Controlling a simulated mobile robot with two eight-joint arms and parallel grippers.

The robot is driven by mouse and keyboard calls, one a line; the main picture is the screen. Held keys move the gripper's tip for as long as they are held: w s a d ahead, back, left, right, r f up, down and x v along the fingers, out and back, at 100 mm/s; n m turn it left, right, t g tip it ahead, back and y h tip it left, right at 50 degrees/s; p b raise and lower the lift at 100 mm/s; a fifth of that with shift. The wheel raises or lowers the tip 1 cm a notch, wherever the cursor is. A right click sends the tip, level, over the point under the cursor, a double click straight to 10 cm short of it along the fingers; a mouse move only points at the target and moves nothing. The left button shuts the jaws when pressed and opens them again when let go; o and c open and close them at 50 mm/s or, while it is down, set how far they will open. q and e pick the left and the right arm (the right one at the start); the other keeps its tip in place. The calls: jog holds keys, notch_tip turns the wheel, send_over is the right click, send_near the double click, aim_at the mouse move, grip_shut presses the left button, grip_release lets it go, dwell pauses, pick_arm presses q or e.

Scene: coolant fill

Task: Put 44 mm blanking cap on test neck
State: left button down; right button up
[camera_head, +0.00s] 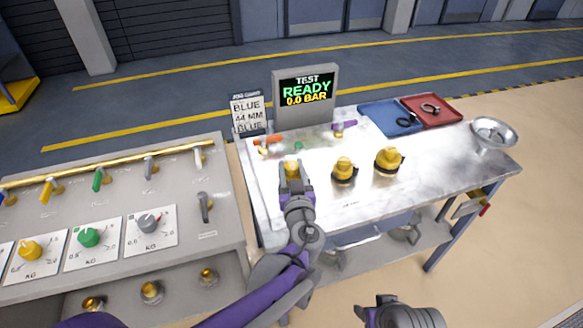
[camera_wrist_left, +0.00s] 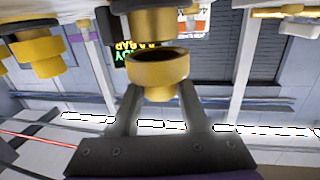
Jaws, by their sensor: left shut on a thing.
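The 44 mm blanking cap (camera_wrist_left: 157,72) looks like a brass-yellow stepped cup. My left gripper (camera_wrist_left: 158,108) is shut on it; the left wrist picture is upside down. The cap's open rim faces a brass fitting with a dark band (camera_wrist_left: 152,22), which seems to be the test neck on the bench. The two look close, with a narrow gap; I cannot tell their exact alignment. In the head view my left gripper (camera_head: 292,178) is over the bench, the cap (camera_head: 291,163) showing at its tip and the neck hidden. My right gripper (camera_head: 398,312) is partly in view at the bottom, jaws unclear.
Two brass fittings with dark bands (camera_head: 344,168) (camera_head: 388,160) stand to the right on the bench (camera_head: 440,165). Behind are the test display (camera_head: 306,92) reading READY 0.0 BAR and a job card (camera_head: 247,115). Blue and red trays (camera_head: 432,110) and a metal bowl (camera_head: 494,133) lie right.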

pick_arm(q)
jog(key=shift+f+b, duration=0.8)
jog(key=shift+f, duration=0.5)
jog(key=shift+c, duration=1.6)
grip_release()
jog(key=shift+s, duration=0.1)
jog(key=s+d, duration=0.1)
jog(key=s, duration=0.9)
jog(key=shift+s+d+r, duration=0.15)
jog(key=shift+s+r, duration=0.1)
jog(key=shift+s, duration=0.1)
